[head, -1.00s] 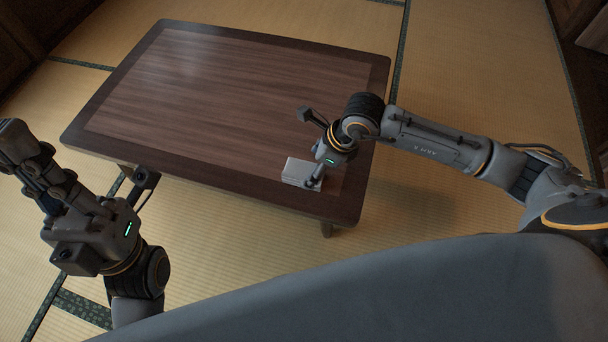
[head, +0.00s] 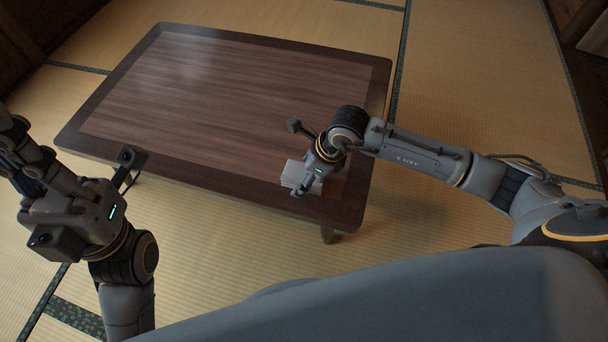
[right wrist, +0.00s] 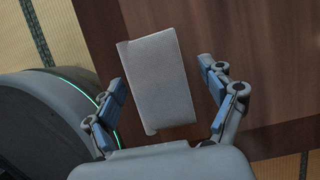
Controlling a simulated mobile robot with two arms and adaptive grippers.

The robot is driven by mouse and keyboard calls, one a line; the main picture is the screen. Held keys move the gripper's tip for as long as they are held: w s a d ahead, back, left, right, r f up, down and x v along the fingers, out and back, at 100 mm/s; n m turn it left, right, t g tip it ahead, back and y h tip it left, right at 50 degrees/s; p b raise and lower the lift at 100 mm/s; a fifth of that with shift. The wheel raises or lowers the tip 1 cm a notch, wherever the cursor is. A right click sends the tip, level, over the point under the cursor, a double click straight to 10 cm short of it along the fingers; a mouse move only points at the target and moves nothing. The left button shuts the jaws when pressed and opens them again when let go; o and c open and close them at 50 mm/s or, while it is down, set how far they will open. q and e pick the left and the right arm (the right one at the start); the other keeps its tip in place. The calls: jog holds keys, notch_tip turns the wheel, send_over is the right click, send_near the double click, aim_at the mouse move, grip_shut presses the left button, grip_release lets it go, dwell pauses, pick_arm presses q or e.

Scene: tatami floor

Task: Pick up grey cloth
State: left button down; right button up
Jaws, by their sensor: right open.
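The grey cloth (head: 294,172) lies folded in a small stack near the front right corner of the low table in the head view. It also shows in the right wrist view as a pale grey rectangle (right wrist: 160,82), slightly tilted. My right gripper (head: 301,189) is over the cloth and hides part of it. In the right wrist view the right gripper (right wrist: 163,95) is open, with a blue-padded finger on each side of the cloth and gaps between. My left gripper (head: 10,150) is at the left edge of the head view, away from the table, and its fingertips are not clear.
The dark wooden low table (head: 220,100) is otherwise bare. Tatami floor (head: 480,90) with dark green borders surrounds it. My rounded grey base fills the lower part of the head view.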

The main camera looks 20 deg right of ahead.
jog(key=shift+f, duration=0.25)
jog(key=c, duration=1.3)
jog(key=shift+c, duration=0.2)
jog(key=shift+r, duration=0.1)
